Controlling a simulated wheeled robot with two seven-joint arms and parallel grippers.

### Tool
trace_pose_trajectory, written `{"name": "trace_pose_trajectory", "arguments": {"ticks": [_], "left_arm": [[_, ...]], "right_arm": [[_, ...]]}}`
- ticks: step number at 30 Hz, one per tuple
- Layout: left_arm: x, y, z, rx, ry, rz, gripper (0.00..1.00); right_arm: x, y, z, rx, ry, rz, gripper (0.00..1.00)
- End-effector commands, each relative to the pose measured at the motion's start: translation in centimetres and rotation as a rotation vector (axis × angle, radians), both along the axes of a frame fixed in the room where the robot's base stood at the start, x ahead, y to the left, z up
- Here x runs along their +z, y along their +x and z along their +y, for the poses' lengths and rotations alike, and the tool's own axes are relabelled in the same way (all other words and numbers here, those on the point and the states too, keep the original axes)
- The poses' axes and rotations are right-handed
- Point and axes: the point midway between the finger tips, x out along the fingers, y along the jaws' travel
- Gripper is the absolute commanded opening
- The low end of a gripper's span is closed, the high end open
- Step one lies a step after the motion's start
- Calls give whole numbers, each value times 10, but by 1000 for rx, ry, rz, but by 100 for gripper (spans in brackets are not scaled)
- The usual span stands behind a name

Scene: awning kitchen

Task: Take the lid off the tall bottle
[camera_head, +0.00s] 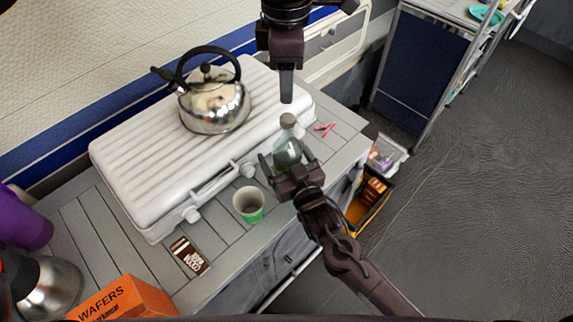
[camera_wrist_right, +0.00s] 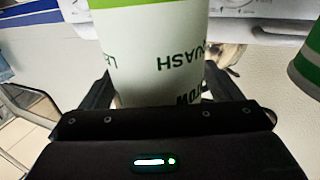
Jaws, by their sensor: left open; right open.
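The tall bottle (camera_head: 287,152) stands upright near the counter's edge, a clear greenish bottle with a grey lid (camera_head: 287,120) on top. My left gripper (camera_head: 286,97) points down from the top of the head view, just above the lid; it is open, seen edge-on, and a small gap seems to part it from the lid. My right gripper (camera_head: 288,162) is open with a finger on either side of the bottle. The right wrist view shows the bottle's pale label (camera_wrist_right: 155,60) between the fingers, its lettering upside down; the lid is out of that view.
A green and white cup (camera_head: 248,204) stands left of the right gripper. A white ridged case (camera_head: 130,150) bearing a steel kettle (camera_head: 213,105) lies behind. A small red item (camera_head: 325,129) is right of the bottle. A dark packet (camera_head: 190,256) and an orange wafer box (camera_head: 125,298) are in front.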

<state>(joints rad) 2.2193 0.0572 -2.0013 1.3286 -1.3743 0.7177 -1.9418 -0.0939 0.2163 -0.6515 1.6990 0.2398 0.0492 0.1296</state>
Motion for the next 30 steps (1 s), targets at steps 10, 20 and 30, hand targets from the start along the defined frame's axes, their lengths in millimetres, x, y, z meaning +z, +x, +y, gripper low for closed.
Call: {"name": "trace_pose_trajectory", "arguments": {"ticks": [10,20,30], "left_arm": [[0,0,0,-1,-1,0,45],[0,0,0,-1,-1,0,45],[0,0,-1,-136,-1,-1,45]], "right_arm": [[0,1,1,0,0,0,76],[0,1,1,0,0,1,32],[0,1,1,0,0,0,0]]}}
